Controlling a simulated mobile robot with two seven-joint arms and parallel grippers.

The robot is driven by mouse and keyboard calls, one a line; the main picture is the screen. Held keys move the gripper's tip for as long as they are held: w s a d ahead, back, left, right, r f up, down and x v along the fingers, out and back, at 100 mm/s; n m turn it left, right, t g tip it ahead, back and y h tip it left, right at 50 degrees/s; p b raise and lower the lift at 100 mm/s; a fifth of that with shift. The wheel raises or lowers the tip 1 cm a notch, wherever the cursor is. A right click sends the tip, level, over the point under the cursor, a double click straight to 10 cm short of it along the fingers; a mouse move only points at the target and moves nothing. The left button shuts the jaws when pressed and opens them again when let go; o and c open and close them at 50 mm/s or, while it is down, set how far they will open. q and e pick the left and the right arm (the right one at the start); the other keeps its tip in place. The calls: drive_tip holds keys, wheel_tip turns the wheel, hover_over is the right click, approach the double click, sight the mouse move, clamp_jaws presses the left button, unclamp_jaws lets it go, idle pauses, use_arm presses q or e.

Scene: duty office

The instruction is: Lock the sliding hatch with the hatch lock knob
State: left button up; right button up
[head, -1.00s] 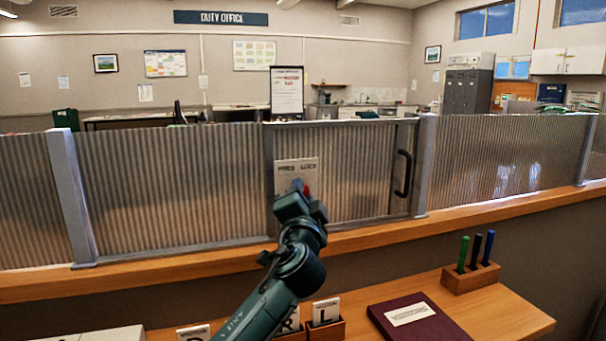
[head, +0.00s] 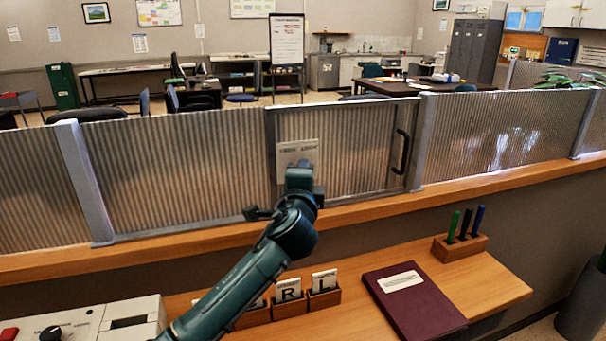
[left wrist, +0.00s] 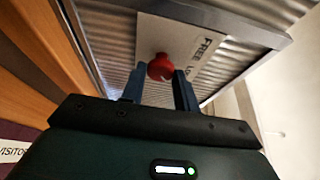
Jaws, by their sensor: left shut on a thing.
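The sliding hatch (head: 350,150) is a ribbed translucent panel in a grey frame, with a black pull handle (head: 402,151) at its right side. A pale plate (head: 298,151) lettered "FREE" and "LOCK" is on its left part. The red hatch lock knob (left wrist: 160,68) sits on that plate in the left wrist view; in the head view my arm hides it. My left gripper (left wrist: 158,88) is shut on the knob, one finger on each side. In the head view my left gripper (head: 300,180) is in front of the plate. My right gripper is not in view.
A wooden counter ledge (head: 370,211) runs below the hatch. On the lower desk are a maroon book (head: 415,305), a pen block (head: 460,247), lettered cards in wooden holders (head: 323,298) and a beige device (head: 90,320) at lower left.

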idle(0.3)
use_arm(q)
drive_tip(key=o, duration=1)
drive_tip(key=shift+c, duration=0.2)
drive_tip(key=shift+s, duration=0.1)
drive_tip(key=s+a+b, duration=0.1)
drive_tip(key=s+b, duration=0.1)
drive_tip(key=s, duration=1.1)
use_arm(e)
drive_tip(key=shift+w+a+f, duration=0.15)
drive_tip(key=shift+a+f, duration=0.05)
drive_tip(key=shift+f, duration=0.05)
use_arm(q)
drive_tip(key=shift+s, duration=0.1)
